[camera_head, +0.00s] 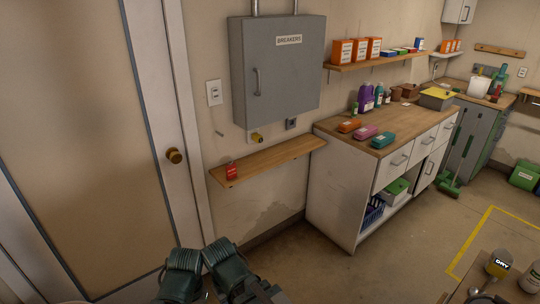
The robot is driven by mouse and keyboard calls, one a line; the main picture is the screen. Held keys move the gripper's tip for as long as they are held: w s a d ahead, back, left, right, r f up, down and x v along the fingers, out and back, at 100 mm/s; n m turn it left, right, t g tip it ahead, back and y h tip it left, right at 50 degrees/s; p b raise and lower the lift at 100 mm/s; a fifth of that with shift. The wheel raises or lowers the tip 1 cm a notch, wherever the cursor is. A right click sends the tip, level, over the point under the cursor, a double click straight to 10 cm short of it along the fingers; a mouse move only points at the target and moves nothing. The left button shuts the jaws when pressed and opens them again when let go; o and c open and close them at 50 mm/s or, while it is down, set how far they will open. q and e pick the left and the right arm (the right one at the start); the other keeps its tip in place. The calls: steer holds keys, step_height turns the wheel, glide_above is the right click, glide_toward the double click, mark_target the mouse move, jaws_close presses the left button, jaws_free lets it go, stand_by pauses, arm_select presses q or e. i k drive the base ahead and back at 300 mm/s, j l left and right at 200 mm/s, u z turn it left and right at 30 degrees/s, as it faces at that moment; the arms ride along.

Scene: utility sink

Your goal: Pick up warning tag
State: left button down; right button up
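The shelf is below the grey breaker box. Dark green ribbed parts of my own (202,272) show at the bottom edge, below the shelf and apart from the tag. I cannot make out fingertips on them, nor tell which arm they belong to. Nothing is seen touching the tag.
The grey breaker box (277,72) hangs above the shelf. A door (85,130) is on the left. A white cabinet (345,185) with a wooden top holding bottles and colored boxes stands to the right. Floor between is clear. A table corner (480,280) shows bottom right.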

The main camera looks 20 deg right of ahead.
mark_target(231, 168)
steer(key=i+l+z, duration=0.1)
steer(key=i+z, duration=0.25)
steer(key=i, duration=0.2)
steer(key=i+z, duration=0.35)
steer(key=i, duration=0.25)
steer(key=i+j+z, duration=0.2)
steer(key=i+z, duration=0.2)
steer(key=i, duration=0.15)
steer(key=i+z, duration=0.25)
steer(key=z, duration=0.25)
steer(key=i+z, duration=0.3)
steer(key=z, duration=0.2)
steer(key=i+j+z, duration=0.15)
steer(key=z, duration=0.3)
steer(key=i+l+z, duration=0.15)
steer(key=z, duration=0.3)
steer(key=i+z, duration=0.6)
steer(key=z, duration=0.3)
steer(key=u, duration=4.55)
steer(key=j, duration=0.7)
